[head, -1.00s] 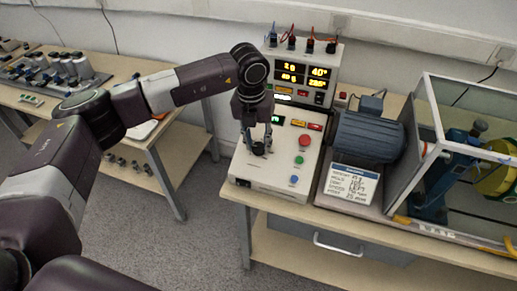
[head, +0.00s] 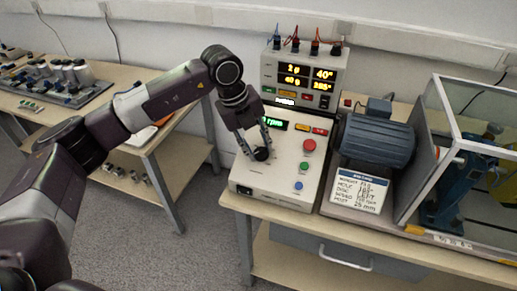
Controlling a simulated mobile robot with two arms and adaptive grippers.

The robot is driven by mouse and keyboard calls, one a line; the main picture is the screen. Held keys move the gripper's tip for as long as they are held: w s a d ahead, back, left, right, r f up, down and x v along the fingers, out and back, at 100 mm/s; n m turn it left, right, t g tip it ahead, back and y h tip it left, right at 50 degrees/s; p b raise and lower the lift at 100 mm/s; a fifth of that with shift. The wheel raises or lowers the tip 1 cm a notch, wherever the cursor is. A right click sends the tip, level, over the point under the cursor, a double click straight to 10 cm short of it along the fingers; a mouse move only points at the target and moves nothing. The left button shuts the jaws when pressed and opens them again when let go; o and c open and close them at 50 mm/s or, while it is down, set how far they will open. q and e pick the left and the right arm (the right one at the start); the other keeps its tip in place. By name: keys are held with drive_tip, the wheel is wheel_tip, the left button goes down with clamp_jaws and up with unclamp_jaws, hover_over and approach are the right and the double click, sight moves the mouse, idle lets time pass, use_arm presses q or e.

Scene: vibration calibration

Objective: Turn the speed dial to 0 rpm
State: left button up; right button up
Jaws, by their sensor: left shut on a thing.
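The control box (head: 275,185) is a pale sloped panel on the table. The speed dial (head: 262,154) is a black knob at its upper left. My left gripper (head: 257,150) comes down over the dial from above, tilted, with its fingers shut on the dial. A green display (head: 275,123) sits just above the dial; its left part is hidden behind my gripper and only "rpm" reads clearly. My right gripper is not in view.
A red button (head: 309,145), a green and a blue button (head: 298,185) lie right of the dial. Behind stands a readout unit (head: 305,75) with cables. A motor (head: 377,138), a label card (head: 358,190) and a clear-walled enclosure (head: 460,150) stand to the right.

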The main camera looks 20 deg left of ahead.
use_arm(q)
drive_tip(key=shift+w+r, duration=0.1)
idle(0.4)
drive_tip(key=o, duration=1.1)
drive_tip(key=shift+o, duration=0.2)
drive_tip(key=v, duration=1.2)
